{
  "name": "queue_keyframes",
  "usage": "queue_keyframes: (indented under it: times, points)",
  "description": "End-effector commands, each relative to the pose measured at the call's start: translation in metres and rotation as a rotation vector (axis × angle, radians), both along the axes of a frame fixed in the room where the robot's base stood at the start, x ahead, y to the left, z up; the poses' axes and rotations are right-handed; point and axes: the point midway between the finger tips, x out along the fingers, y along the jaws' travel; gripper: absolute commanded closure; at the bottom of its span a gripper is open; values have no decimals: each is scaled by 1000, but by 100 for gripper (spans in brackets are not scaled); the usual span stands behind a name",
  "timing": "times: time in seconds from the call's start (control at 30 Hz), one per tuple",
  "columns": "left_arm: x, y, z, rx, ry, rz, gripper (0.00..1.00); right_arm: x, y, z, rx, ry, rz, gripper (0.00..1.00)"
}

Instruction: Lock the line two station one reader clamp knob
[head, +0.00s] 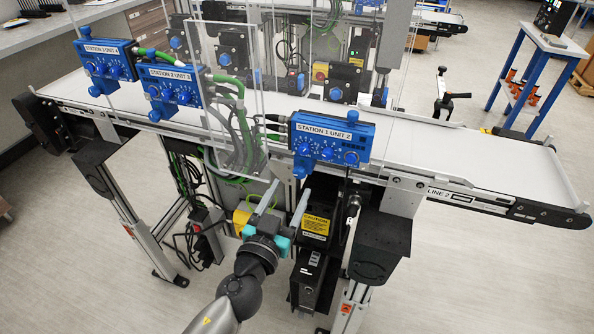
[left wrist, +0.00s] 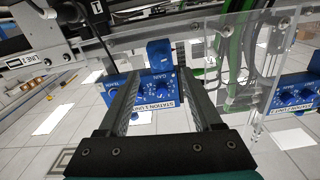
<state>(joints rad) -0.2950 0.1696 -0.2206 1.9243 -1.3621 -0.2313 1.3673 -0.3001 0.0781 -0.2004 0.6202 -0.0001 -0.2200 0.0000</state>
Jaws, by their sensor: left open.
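The blue reader unit labelled STATION 1 UNIT 2 (head: 340,131) is mounted on the front rail of the LINE 2 conveyor. It has several round blue knobs, and a blue clamp part (head: 302,165) hangs below its left side. In the left wrist view the same unit (left wrist: 148,88) appears upside down, with a blue block (left wrist: 158,52) above it. My left gripper (head: 291,188) is open and empty, below and slightly left of the unit, apart from it. In the left wrist view its fingers (left wrist: 159,74) frame the unit, partly covering it. I cannot tell which knob is the clamp knob.
Two similar blue units, STATION 2 UNIT 3 (head: 170,75) and STATION 1 UNIT 4 (head: 95,48), are farther left. A clear panel (head: 225,110) stands beside the unit. The belt (head: 450,148) is empty to the right. A black box with a yellow caution label (head: 316,226) is below.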

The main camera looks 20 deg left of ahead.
Motion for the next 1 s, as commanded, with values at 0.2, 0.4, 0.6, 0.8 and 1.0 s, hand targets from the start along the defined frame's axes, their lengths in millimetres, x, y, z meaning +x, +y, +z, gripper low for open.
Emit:
queue_keyframes:
  times: [0.2,0.4,0.6,0.8,1.0]
  points:
    - [31,-1,2,2,-1,0,34,0,-2,9,-2,0,1,62]
    - [49,-2,1,1,-1,0,34,0,-2,11,-2,1,2,62]
    - [54,-2,0,1,0,0,34,0,-2,12,-2,0,1,62]
    - [54,-2,0,1,0,0,34,0,-2,12,-3,-1,1,62]
    - [54,-2,0,1,0,0,55,0,-2,12,-3,-1,1,62]
